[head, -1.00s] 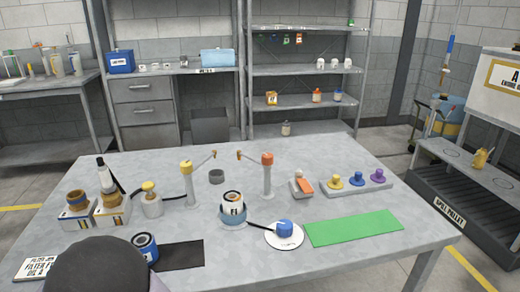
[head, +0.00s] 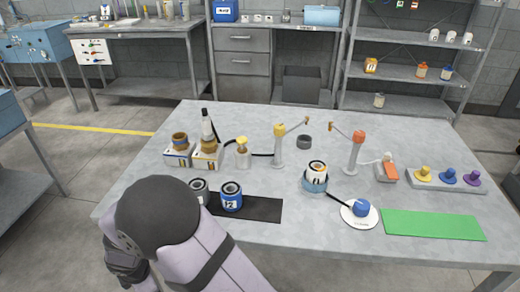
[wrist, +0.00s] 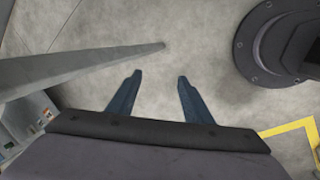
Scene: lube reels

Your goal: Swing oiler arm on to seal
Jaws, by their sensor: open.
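Two oiler posts stand mid-table in the head view. The yellow-topped oiler (head: 279,148) has its thin arm swung up and right. The orange-topped oiler (head: 354,152) has its arm pointing up and left. My gripper (wrist: 160,76) is open and empty in the wrist view, above the floor. In the head view it hangs off the table's front-left side, far from both oilers.
A white pump bottle (head: 242,153), a dark ring (head: 304,142), a blue-knobbed disc (head: 361,210), a green mat (head: 432,224) and coloured knobs (head: 449,178) are around. A table leg (wrist: 75,72) is near my gripper.

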